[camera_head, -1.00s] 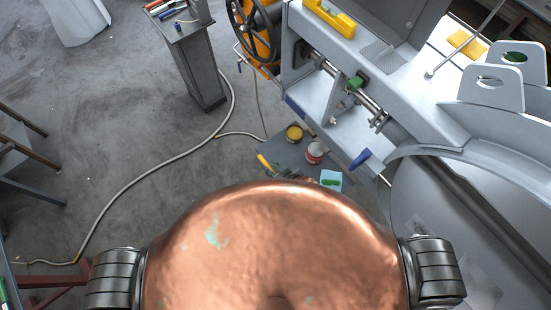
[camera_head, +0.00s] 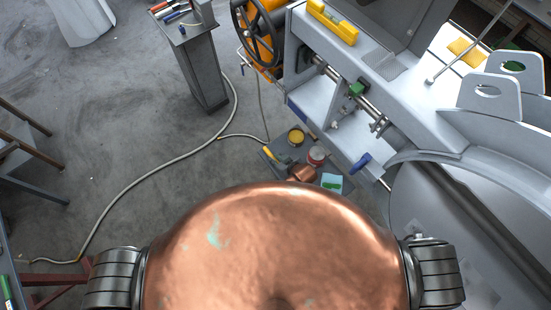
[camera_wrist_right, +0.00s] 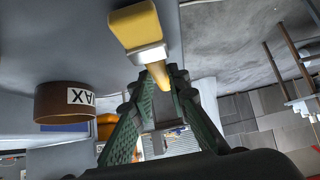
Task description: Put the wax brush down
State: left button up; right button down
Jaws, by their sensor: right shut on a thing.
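In the right wrist view, my right gripper (camera_wrist_right: 163,78) has its green fingers closed on the yellow handle of the wax brush (camera_wrist_right: 150,53). The brush has a pale ferrule and a yellow block-like head (camera_wrist_right: 135,25) pointing up and away from the fingers. In the head view a small yellow piece, likely the brush (camera_head: 271,155), shows at the left of a low grey surface. The gripper itself is mostly hidden there behind a copper-coloured part of mine. Whether the brush touches the surface is unclear. My left gripper is not in view.
A brown tin labelled WAX (camera_wrist_right: 65,103) stands left of the brush in the wrist view.

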jog(key=shift+s+f, duration=0.2)
jog(key=shift+f, duration=0.05)
jog(key=c, duration=2.2)
grip_release()
jog(key=shift+c, duration=0.2)
jog(key=o, duration=0.4)
jog(key=shift+w, duration=0.1)
jog(key=shift+f+b, duration=0.15)
jog(key=shift+b, duration=0.25)
jog(key=shift+d, duration=0.15)
jog(key=v, duration=0.7)
jog(key=shift+s+d+b, duration=0.2)
jog(key=shift+s+b, duration=0.2)
jog(key=shift+s, duration=0.15)
